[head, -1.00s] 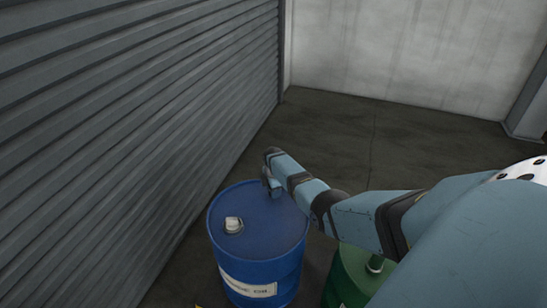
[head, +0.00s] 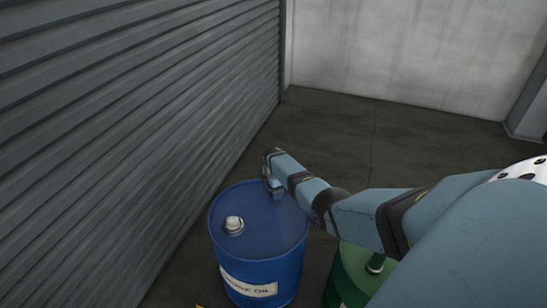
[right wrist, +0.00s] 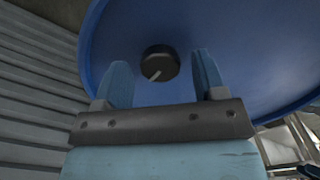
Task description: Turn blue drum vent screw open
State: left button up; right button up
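The blue drum (head: 284,232) stands upright beside the shutter, with a pale label on its side and a silver cap (head: 233,226) on its lid. My right gripper (head: 272,190) is over the far part of the lid. In the right wrist view, a round black screw (right wrist: 160,62) with a pale line across it sits on the blue lid (right wrist: 240,45). My right gripper (right wrist: 163,78) is open, its two fingers apart on either side of the screw in the picture, with visible gaps. In the head view my gripper hides the screw. My left gripper is not in view.
A green drum (head: 345,280) with a small cap (head: 376,263) stands to the right, partly under my right arm. A grey slatted shutter (head: 130,120) rises close on the left. Dark floor (head: 360,140) behind the drums is clear up to the pale wall (head: 400,50).

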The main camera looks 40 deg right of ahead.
jog(key=shift+r, duration=0.1)
notch_tip(320, 180, up, 14)
jog(key=p, duration=0.2)
jog(key=shift+f, duration=0.2)
dwell(0.5)
